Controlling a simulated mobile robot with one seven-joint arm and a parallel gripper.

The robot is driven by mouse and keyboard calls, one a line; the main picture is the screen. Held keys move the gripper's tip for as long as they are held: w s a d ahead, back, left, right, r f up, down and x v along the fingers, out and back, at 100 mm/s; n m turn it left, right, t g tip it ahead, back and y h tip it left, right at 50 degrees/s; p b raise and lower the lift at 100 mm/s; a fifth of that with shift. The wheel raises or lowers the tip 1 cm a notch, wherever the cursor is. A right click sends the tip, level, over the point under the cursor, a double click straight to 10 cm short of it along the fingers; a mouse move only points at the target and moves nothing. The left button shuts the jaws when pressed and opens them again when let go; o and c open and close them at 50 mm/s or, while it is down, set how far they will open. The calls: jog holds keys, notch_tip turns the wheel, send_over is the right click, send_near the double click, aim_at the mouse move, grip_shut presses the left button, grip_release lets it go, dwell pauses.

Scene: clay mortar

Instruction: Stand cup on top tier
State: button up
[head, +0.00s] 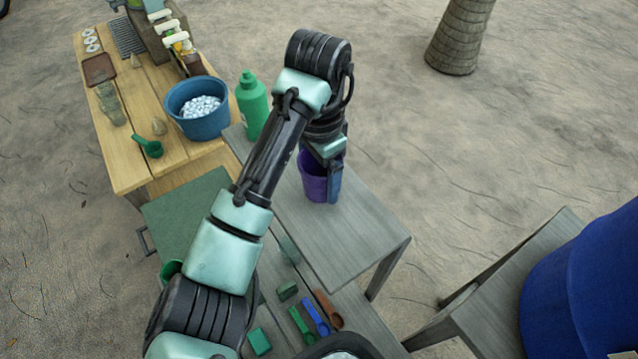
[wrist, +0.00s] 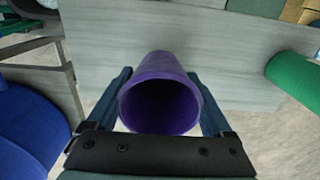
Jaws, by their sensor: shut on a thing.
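The purple cup (head: 313,180) is between the fingers of my gripper (head: 333,192), over the grey top tier (head: 350,235). In the wrist view the cup (wrist: 160,92) has its open mouth toward the camera, and one finger presses each side. The grey boards of the tier (wrist: 150,35) spread out behind the cup. I cannot tell whether the cup's base touches the tier. My arm and the gripper finger hide part of the cup in the head view.
A green bottle (head: 252,105) stands at the tier's far left end. A blue tub (head: 200,108) of white pebbles sits on the wooden table at left. Coloured scoops (head: 315,318) lie on the lower tier. A large blue barrel (head: 590,285) is at right. The tier's right part is clear.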

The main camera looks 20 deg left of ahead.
aim_at(320, 186)
jog(key=shift+f, duration=1.4)
jog(key=shift+f, duration=0.1)
jog(key=o, duration=0.9)
jog(key=shift+o, duration=1.1)
